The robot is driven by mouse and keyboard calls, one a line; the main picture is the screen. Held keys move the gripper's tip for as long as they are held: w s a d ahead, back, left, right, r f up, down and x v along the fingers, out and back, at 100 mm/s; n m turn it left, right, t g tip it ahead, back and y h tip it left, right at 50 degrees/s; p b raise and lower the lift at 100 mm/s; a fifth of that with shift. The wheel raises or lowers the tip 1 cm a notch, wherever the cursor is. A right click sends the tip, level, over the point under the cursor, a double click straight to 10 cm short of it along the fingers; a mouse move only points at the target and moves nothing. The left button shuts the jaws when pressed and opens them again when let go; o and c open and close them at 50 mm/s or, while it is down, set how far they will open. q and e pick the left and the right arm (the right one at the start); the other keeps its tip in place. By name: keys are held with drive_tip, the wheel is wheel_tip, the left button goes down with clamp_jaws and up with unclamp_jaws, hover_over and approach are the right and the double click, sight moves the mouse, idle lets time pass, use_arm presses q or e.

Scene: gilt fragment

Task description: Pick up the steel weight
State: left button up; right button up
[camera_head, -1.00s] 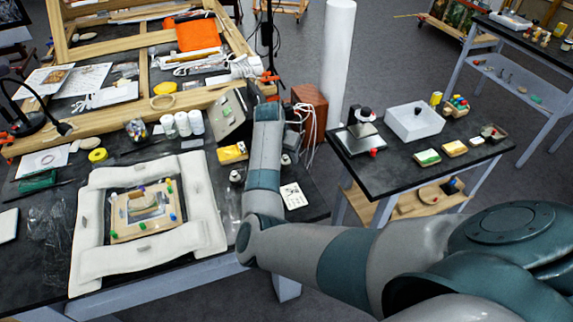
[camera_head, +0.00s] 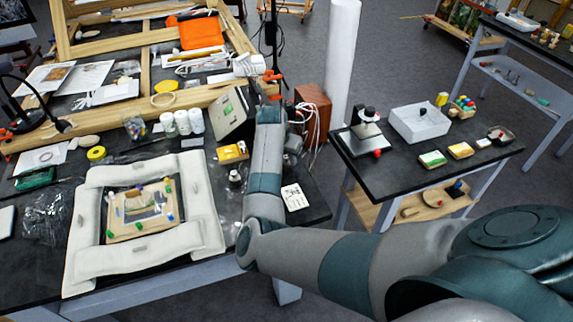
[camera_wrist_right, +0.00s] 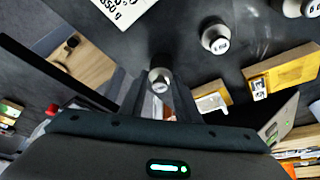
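A small steel weight (camera_wrist_right: 160,78) with a pale label stands upright on the dark tabletop in the right wrist view. My right gripper (camera_wrist_right: 162,98) points down at it, its fingers apart on either side just at the weight; I see no clear grip. Two similar weights stand nearby: one (camera_wrist_right: 215,38) up and to the right, another (camera_wrist_right: 292,8) at the top right corner. In the head view one weight (camera_head: 236,175) shows left of my right forearm, which hides part of this area. My left gripper is not in view.
A printed card (camera_head: 293,196) and a yellow box (camera_head: 232,153) lie close to the weights. A tilted panel (camera_head: 231,115) and a brown wooden box (camera_head: 312,108) stand behind. A padded white frame (camera_head: 83,232) is to the left. A side table (camera_head: 365,180) is to the right.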

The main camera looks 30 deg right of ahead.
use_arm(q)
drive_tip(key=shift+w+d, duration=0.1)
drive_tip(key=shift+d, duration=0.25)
use_arm(e)
drive_tip(key=shift+w+r, duration=0.1)
drive_tip(key=shift+r+b, duration=0.55)
drive_tip(key=shift+r, duration=0.25)
drive_tip(key=shift+d+r+b, duration=0.25)
drive_tip(key=shift+r+b, duration=0.45)
drive_tip(key=shift+r, duration=0.5)
use_arm(q)
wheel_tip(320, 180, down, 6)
drive_tip(key=b, duration=0.3)
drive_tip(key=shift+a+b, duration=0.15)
drive_tip(key=shift+b, duration=0.2)
use_arm(e)
drive_tip(key=s+d+r, duration=0.6)
drive_tip(key=d+r, duration=0.1)
drive_tip(key=d, duration=0.2)
drive_tip(key=shift+d, duration=0.35)
